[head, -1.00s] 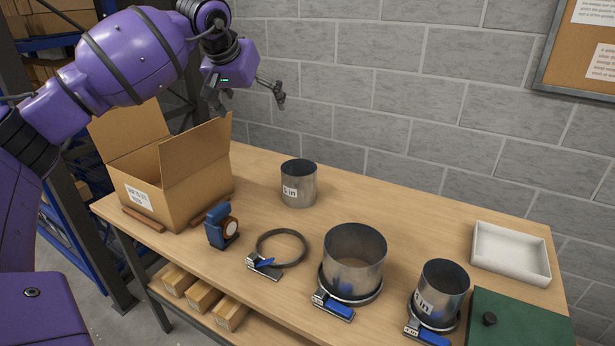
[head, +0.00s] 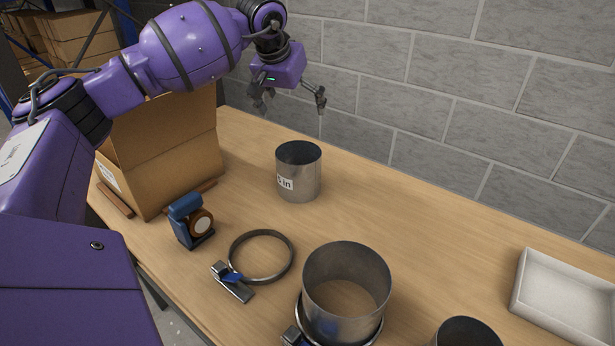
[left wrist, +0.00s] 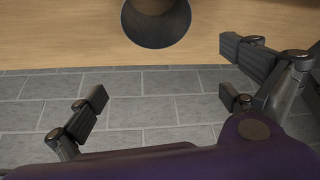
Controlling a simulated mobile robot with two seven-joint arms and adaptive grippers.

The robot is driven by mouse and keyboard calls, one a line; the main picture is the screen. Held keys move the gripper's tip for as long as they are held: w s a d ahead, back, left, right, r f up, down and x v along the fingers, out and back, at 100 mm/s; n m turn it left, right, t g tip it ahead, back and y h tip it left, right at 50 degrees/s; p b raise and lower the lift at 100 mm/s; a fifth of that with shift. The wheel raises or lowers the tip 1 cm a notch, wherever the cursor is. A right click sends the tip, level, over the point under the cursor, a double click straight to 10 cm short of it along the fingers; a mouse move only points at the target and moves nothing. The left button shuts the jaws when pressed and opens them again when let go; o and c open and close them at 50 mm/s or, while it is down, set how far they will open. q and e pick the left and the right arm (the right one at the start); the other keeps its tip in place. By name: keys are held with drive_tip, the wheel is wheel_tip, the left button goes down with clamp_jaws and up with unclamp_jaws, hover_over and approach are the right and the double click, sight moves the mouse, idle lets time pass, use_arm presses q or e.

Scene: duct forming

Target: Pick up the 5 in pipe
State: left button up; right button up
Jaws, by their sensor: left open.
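A short metal pipe (head: 299,172) stands upright on the table toward the back. Its label is partly cut off and ends in "in"; the number cannot be read for sure. My left gripper (head: 292,106) is open and empty, above the pipe and a little behind it on the wall side. In the left wrist view the pipe's dark open end (left wrist: 157,20) shows at the top middle, apart from the open fingers (left wrist: 165,80). My right gripper is not in view.
A clamp ring (head: 262,257) lies empty in front of the pipe. A wider pipe (head: 346,290) stands in another ring. A blue tape dispenser (head: 188,220), cardboard box (head: 165,150) and white tray (head: 565,300) are around. A block wall (head: 450,100) stands behind.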

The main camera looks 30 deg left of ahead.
use_arm(q)
wheel_tip(320, 180, down, 8)
drive_tip(key=b, duration=0.3)
drive_tip(key=g, duration=0.1)
approach(299, 162)
drive_tip(key=s+d, duration=0.2)
drive_tip(key=d, duration=0.1)
drive_tip(key=x, duration=0.2)
drive_tip(key=s+x, duration=0.1)
drive_tip(key=x, duration=0.2)
drive_tip(key=shift+w+f, duration=0.1)
drive_tip(key=shift+f, duration=0.4)
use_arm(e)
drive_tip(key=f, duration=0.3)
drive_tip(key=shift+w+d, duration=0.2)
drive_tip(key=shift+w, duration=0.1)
use_arm(q)
drive_tip(key=c, duration=0.9)
drive_tip(key=shift+c, duration=0.4)
drive_tip(key=shift+r, duration=0.15)
